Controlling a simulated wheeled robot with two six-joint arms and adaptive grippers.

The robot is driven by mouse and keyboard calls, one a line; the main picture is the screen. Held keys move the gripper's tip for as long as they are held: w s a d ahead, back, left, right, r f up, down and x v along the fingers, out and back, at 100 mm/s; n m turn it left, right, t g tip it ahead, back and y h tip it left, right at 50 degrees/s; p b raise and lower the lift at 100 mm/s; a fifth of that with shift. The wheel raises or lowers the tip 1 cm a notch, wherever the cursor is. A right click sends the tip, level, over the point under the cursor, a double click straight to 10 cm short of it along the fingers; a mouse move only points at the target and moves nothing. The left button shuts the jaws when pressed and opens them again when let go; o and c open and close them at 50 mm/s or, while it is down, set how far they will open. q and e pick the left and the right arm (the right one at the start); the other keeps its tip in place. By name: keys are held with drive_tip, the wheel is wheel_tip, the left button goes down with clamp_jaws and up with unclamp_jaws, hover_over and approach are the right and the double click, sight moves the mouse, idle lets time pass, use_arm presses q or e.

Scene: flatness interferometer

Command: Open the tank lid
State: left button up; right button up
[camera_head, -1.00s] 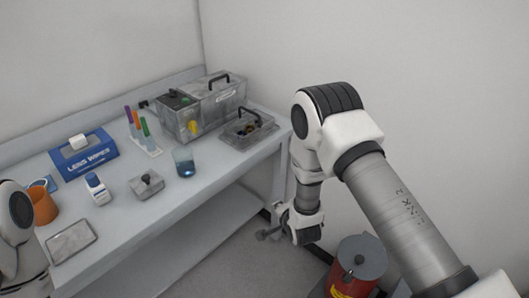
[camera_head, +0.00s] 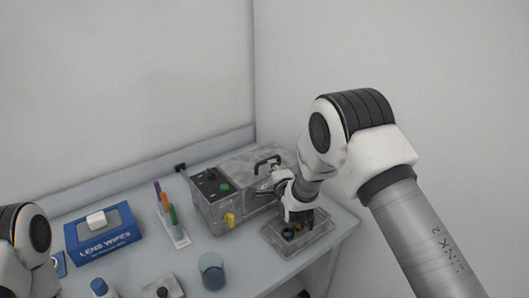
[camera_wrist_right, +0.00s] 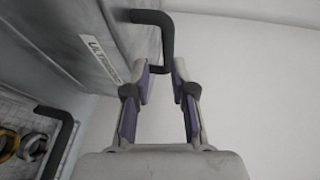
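The grey ultrasonic tank (camera_head: 213,208) stands at the back of the bench, with a control panel on its left part and a lid bearing a black handle (camera_head: 267,162). My right gripper (camera_head: 262,192) is beside the tank's front, below the handle. In the right wrist view, the two fingers of my right gripper (camera_wrist_right: 162,72) are apart, and one end of the black handle (camera_wrist_right: 168,40) lies near or between their tips. I cannot tell if they touch it. The lid looks closed. My left gripper is out of view; only part of my left arm shows.
A grey tray (camera_head: 285,250) with small parts sits right of the tank, under my right wrist; its black handle (camera_wrist_right: 58,145) is near. A blue beaker (camera_head: 211,272), marker rack (camera_head: 178,238) and lens wipes box (camera_head: 102,235) stand to the left.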

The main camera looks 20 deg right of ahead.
sight(260, 157)
drive_tip(key=shift+w+a+r+p, duration=0.25)
drive_tip(key=shift+w+r+p, duration=0.5)
drive_tip(key=shift+w, duration=0.2)
drive_tip(key=w, duration=0.1)
drive_tip(key=w+f, duration=0.2)
drive_tip(key=w, duration=0.1)
drive_tip(key=shift+w+d+f+p, duration=0.1)
drive_tip(key=shift+d+p, duration=0.2)
drive_tip(key=shift+s+a+r, duration=0.1)
drive_tip(key=shift+s+r, duration=0.2)
drive_tip(key=shift+s, duration=0.05)
drive_tip(key=shift+c, duration=0.4)
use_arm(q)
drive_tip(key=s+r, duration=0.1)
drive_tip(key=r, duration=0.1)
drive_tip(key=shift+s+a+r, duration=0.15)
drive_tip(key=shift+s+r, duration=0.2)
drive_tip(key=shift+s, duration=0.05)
use_arm(e)
clamp_jaws()
